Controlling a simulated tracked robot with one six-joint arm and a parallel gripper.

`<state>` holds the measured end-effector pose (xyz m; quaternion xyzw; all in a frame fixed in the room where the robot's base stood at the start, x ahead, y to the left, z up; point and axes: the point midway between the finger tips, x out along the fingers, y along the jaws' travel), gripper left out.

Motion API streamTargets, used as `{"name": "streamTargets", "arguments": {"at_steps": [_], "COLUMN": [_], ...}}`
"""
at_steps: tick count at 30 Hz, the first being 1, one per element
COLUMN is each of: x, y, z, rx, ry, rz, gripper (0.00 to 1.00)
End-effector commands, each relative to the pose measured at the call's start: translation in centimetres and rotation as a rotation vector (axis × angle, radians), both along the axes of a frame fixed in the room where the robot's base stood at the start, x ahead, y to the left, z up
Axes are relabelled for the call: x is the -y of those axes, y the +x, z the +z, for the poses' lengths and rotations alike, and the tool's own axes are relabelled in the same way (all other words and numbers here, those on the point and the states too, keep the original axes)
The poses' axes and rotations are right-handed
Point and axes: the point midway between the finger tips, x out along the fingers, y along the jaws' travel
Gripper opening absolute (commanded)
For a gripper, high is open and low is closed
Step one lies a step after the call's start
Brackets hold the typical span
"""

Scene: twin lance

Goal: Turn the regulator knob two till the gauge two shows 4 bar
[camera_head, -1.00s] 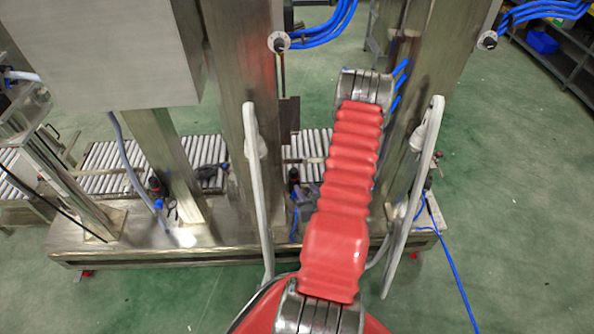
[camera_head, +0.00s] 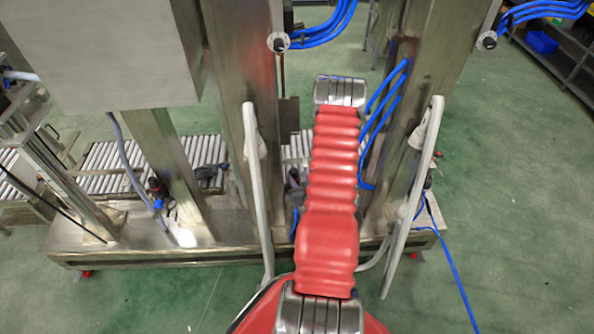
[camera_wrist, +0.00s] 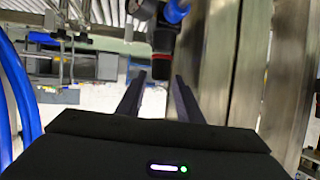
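In the wrist view a black regulator knob (camera_wrist: 162,67) with a red ring stands ahead of my gripper (camera_wrist: 158,82). A blue fitting (camera_wrist: 177,12) is above it. My two dark fingers are apart, and the knob shows in line with the gap between their tips. I cannot tell whether the knob is between the tips or just beyond them. In the head view my red arm hides my gripper. A dark regulator (camera_head: 293,176) shows just left of the arm, partly hidden. I cannot tell which regulator is number two. No readable gauge face shows.
A steel pillar (camera_wrist: 243,65) stands close right of my fingers, and blue hoses (camera_wrist: 17,95) run at the left. In the head view, grey bars (camera_head: 258,185) flank the arm, with a roller conveyor (camera_head: 100,165) behind. Green floor (camera_head: 510,210) is clear at right.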

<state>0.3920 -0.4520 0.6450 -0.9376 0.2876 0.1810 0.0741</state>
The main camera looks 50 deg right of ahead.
Motion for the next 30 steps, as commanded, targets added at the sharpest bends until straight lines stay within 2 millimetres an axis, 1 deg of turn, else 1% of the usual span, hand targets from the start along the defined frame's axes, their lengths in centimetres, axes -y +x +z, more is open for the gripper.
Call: {"name": "streamTargets", "arguments": {"at_steps": [1, 6, 10, 15, 23, 30], "x": [0.4, 1.6, 2.3, 2.7, 2.8, 2.7], "y": [0.7, 2.6, 3.5, 4.2, 4.2, 4.2], "z": [-0.3, -1.2, -1.8, -2.0, -2.1, -2.1], "rx": [0.001, 0.001, 0.000, 0.000, 0.000, 0.000], "ry": [-0.001, -0.002, 0.000, 0.000, 0.000, 0.000], "rz": [0.001, 0.001, 0.001, 0.000, 0.000, 0.000], "gripper": [0.33, 0.33, 0.33, 0.33, 0.33, 0.16]}}
